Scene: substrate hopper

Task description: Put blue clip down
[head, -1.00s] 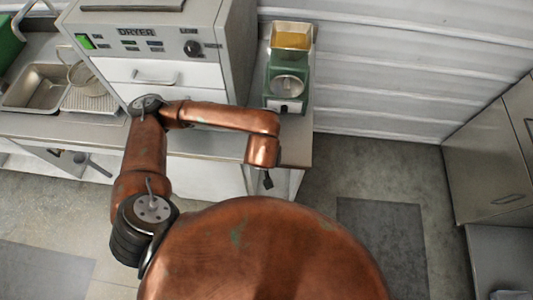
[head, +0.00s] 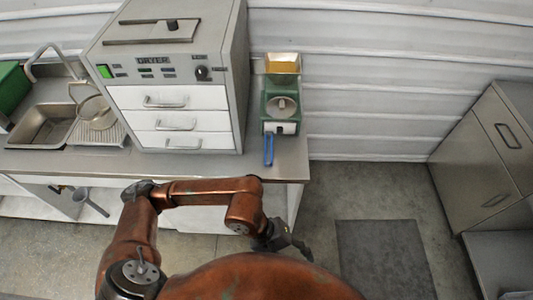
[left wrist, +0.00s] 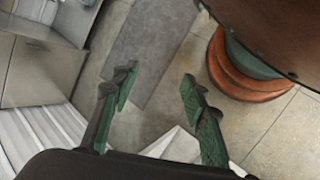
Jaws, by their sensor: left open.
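A blue clip (head: 268,149) lies on the grey counter (head: 290,165) in the head view, just in front of the green hopper machine (head: 282,102). My left gripper (head: 290,247) is below and in front of the counter edge, apart from the clip. The clip does not show in the left wrist view. My right gripper is not in view.
The dryer (head: 175,80) with three drawers stands on the counter left of the machine. A sink (head: 42,125) is further left. Grey cabinets (head: 490,150) stand at the right. Open floor with a dark mat (head: 380,260) lies between.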

